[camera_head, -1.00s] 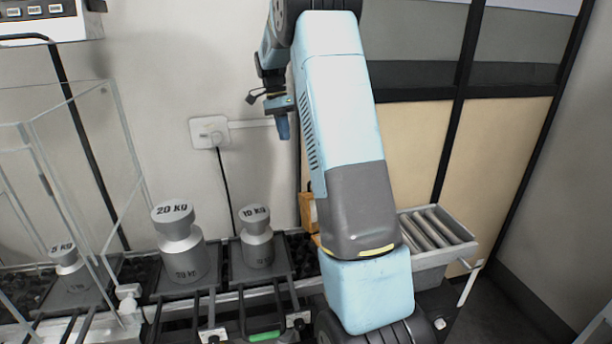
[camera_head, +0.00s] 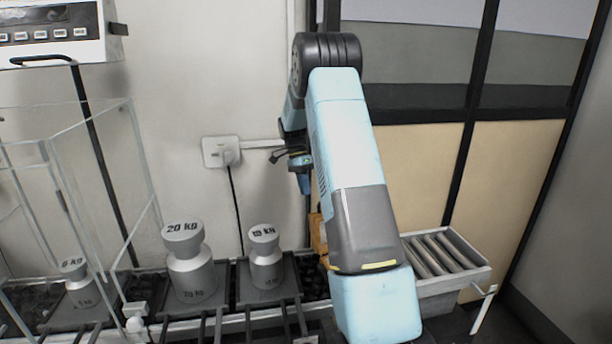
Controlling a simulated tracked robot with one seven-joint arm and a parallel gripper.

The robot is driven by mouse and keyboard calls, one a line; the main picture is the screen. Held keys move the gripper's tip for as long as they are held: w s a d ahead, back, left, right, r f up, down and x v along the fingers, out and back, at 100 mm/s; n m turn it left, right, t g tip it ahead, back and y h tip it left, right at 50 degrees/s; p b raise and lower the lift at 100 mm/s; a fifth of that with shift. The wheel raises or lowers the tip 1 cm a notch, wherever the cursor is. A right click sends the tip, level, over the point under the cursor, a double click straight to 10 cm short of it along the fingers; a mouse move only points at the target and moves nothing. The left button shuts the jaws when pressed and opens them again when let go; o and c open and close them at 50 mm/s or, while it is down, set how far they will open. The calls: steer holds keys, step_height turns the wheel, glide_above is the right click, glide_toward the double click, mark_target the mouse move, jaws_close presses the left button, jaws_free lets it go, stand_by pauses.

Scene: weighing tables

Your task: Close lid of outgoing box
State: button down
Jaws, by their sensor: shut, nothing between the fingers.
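A small part of an orange-brown box (camera_head: 317,233) shows at the left edge of my arm, between the weights and the roller conveyor. My arm hides most of it, so I cannot tell how its lid stands or whether it is the outgoing box. My gripper (camera_head: 304,186) points down, with blue fingertips, a little above and left of the visible part of the box. It is shut and empty, and appears apart from the box.
A 20 KG weight (camera_head: 190,262) and a 10 KG weight (camera_head: 265,258) stand on dark platforms to the left. A smaller weight (camera_head: 79,283) stands by a clear glass enclosure (camera_head: 95,165). A roller conveyor (camera_head: 445,254) is at the right. A wall socket (camera_head: 220,152) is behind.

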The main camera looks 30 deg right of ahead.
steer(key=shift+s+d+f, duration=0.1)
steer(key=shift+s+f, duration=0.15)
steer(key=shift+s, duration=0.55)
steer(key=shift+s+d+f, duration=0.1)
steer(key=shift+s+f, duration=0.15)
steer(key=shift+s, duration=0.5)
steer(key=shift+s+d+f, duration=0.1)
steer(key=shift+s+f, duration=0.15)
steer(key=shift+s, duration=0.55)
